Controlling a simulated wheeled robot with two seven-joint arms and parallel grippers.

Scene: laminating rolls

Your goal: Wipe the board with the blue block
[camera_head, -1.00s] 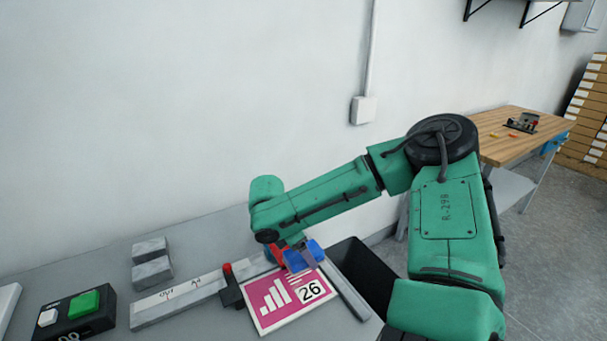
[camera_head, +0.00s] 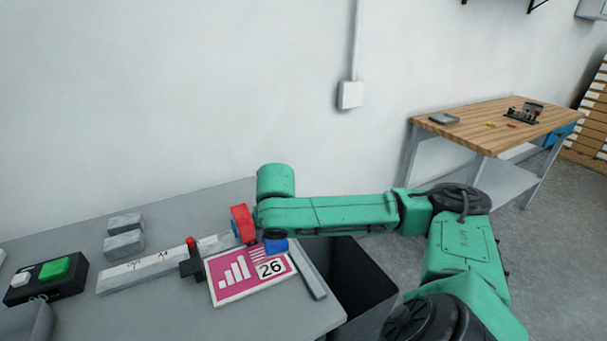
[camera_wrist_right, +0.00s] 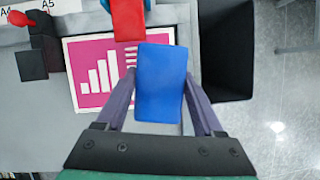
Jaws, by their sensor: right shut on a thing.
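The blue block (camera_head: 275,246) is held by my right gripper over the upper right corner of the pink board (camera_head: 227,288). In the right wrist view the blue block (camera_wrist_right: 161,82) sits between the two fingers of my right gripper (camera_wrist_right: 160,90), which is shut on it. The board (camera_wrist_right: 90,105) shows white bars and a number 26 label, partly covered by the block in the wrist view. I cannot tell whether the block touches the board. My left gripper is not in view.
A red object (camera_head: 242,224) stands just behind the board. A long ruled bar (camera_head: 150,272) with a dark stop (camera_head: 190,265) lies to the left, with grey blocks (camera_head: 124,243) and a button box (camera_head: 46,278) beyond. A black bin (camera_head: 362,280) is at the right table edge.

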